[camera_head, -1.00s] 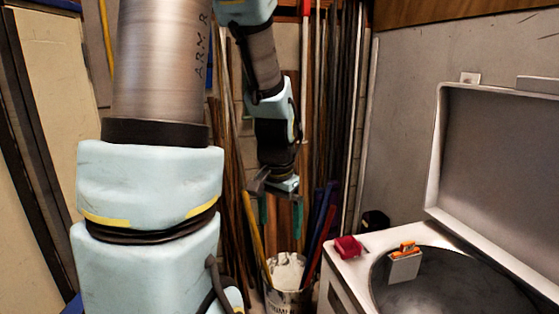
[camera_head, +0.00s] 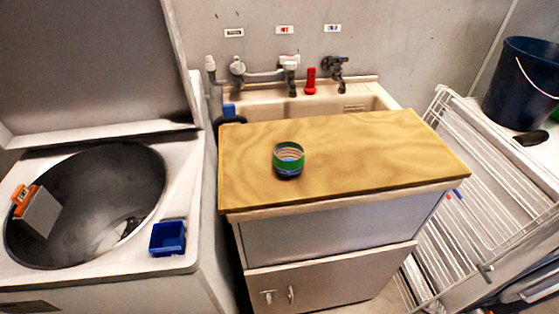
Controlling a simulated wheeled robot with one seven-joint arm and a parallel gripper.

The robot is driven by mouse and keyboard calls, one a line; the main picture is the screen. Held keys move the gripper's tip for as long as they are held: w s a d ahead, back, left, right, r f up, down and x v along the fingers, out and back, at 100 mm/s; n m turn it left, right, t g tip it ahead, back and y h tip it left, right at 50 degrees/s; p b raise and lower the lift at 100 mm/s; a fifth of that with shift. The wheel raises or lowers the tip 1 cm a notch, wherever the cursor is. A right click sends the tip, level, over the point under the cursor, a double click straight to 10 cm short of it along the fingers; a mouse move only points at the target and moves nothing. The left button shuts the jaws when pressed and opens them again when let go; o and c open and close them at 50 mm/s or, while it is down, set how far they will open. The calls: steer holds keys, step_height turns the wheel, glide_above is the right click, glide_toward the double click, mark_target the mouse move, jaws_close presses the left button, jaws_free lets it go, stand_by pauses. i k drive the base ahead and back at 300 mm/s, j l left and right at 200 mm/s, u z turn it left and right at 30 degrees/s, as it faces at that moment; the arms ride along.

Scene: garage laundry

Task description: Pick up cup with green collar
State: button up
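The cup with the green collar (camera_head: 289,159) stands upright on the wooden top (camera_head: 370,150) of a low cabinet, left of the middle of that top. Its upper band is green and its lower part is dark blue. Nothing touches it or stands close to it on the board. My gripper is out of the picture now, so its state does not show.
A washer (camera_head: 185,215) with a raised lid stands at left, with a blue box (camera_head: 168,238) on its front corner. A sink (camera_head: 260,108) with taps lies behind the cabinet. A drying rack (camera_head: 480,200) and a dark blue bucket (camera_head: 522,85) are at right.

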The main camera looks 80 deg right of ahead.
mark_target(289, 159)
steer(key=k+z, duration=0.15)
steer(key=k, duration=0.45)
steer(key=k+l, duration=0.2)
steer(key=k+l+z, duration=0.15)
steer(key=l, duration=0.3)
steer(key=k+l, duration=0.2)
steer(key=k+l+z, duration=0.1)
steer(key=l, duration=0.35)
steer(key=k, duration=0.05)
